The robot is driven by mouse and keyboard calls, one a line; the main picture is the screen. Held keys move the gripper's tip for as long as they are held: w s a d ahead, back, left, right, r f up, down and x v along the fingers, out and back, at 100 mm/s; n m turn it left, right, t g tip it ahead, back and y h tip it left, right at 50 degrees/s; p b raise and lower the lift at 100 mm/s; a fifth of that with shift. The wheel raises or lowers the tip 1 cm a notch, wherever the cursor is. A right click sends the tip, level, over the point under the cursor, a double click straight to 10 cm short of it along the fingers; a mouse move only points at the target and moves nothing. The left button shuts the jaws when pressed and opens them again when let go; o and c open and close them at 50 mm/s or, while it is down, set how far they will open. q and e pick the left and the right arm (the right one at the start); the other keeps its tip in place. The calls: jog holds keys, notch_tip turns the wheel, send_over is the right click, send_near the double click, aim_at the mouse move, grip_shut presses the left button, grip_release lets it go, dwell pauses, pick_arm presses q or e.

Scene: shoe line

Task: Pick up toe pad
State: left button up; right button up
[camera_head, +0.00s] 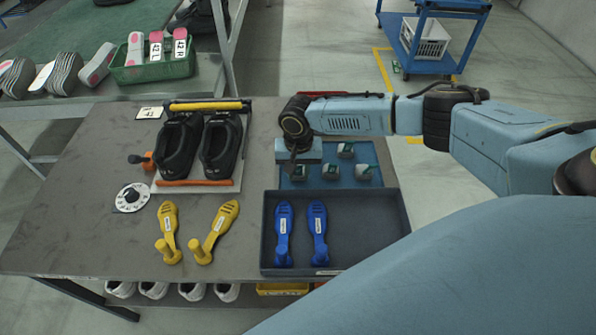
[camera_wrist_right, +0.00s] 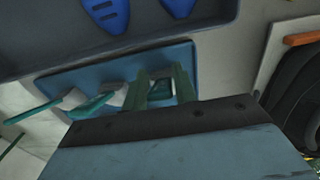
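One is at the back (camera_head: 345,150), others at the front right (camera_head: 363,173) and front middle (camera_head: 330,172). My right gripper (camera_head: 293,170) points down over the left side of the mat, by another toe pad (camera_head: 299,174). In the right wrist view, the two fingers of the right gripper (camera_wrist_right: 162,88) stand apart with a dark toe pad (camera_wrist_right: 160,87) showing between them. Contact with it cannot be made out. My left gripper is not in view.
A dark tray (camera_head: 385,222) with two blue lasts (camera_head: 318,230) stands in front of the mat. Black shoes (camera_head: 220,145) on a rack and two yellow lasts (camera_head: 215,230) are to the left. A green bin (camera_head: 155,72) is behind. Bare table (camera_head: 90,190) shows at left.

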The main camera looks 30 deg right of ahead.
grip_shut()
jog(key=shift+r, duration=0.1)
